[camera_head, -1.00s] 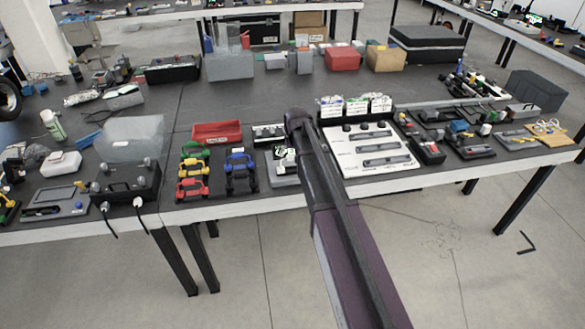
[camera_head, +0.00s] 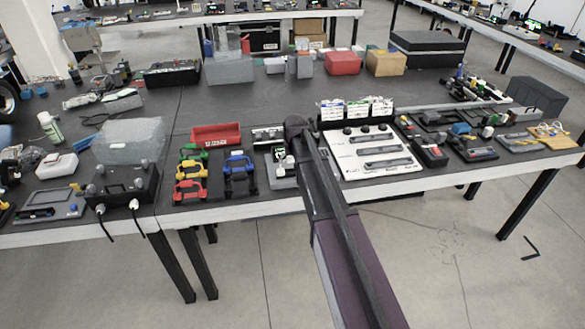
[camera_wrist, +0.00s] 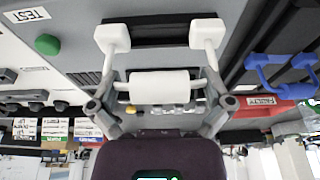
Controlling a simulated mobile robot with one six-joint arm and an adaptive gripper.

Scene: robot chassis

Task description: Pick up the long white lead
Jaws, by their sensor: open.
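In the wrist view my gripper (camera_wrist: 159,34) is open, its two white-tipped fingers spread apart over a dark and grey area. A white cylinder (camera_wrist: 165,85) lies across the picture between the finger linkages. I cannot tell whether it is part of the lead. In the head view my dark arm reaches over the front edge of the bench, and its end hides the gripper. A grey stand (camera_head: 283,174) with a white and green part is just left of the arm's end. I cannot make out a long white lead clearly in either view.
The white panel (camera_head: 345,160) with dark slots is right of my arm, with card holders behind it. Red, yellow, green and blue handled pieces (camera_head: 190,190) and a red bin (camera_head: 215,135) are to the left. A black box (camera_head: 120,186) with hanging cables is farther left.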

